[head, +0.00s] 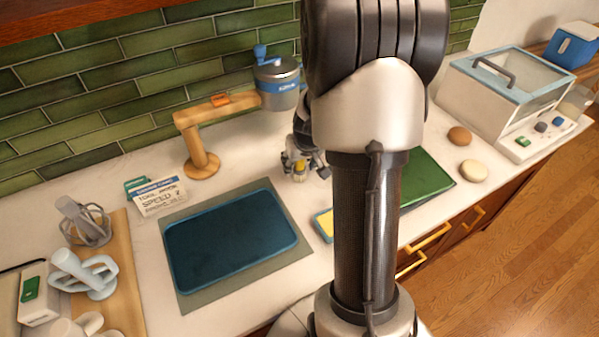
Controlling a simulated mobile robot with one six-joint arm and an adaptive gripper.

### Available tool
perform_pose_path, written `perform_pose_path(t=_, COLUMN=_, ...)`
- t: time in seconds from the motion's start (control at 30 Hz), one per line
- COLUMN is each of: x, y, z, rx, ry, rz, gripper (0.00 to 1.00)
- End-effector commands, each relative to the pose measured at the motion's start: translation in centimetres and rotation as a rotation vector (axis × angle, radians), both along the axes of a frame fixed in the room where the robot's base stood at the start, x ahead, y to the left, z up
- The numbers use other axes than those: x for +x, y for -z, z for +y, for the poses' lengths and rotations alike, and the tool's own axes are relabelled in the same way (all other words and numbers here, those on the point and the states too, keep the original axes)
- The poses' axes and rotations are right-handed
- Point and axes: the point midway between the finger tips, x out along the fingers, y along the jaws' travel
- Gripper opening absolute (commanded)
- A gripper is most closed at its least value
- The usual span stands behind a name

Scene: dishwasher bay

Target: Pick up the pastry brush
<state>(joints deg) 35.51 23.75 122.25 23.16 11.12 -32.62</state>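I cannot make out a pastry brush for certain; my arm hides the middle of the counter. My gripper (297,170) shows small beside my arm, over the back of the counter, to the right of the wooden stand. A small yellow patch shows at its fingers, but I cannot tell whether it is a held thing or part of the gripper. The finger gap is too small to read.
A blue tray (230,238) lies on a grey-green mat (303,242). Nearby are a wooden stand (202,165), blue-banded canister (279,88), sign (160,197), beaters (86,224), yellow-and-blue item (324,226), green board (430,178), brown (459,136) and cream (473,171) round items, and a glass-lidded box (500,85).

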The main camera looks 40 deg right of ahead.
Motion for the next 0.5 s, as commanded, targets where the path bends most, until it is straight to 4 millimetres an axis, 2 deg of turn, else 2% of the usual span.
perform_pose_path(t=0.07, x=-0.01, y=-0.01, z=0.01, rx=0.000, ry=0.000, rz=0.000, gripper=0.39)
perform_pose_path(t=0.5, x=-0.02, y=0.00, z=0.01, rx=0.000, ry=0.000, rz=0.000, gripper=0.10)
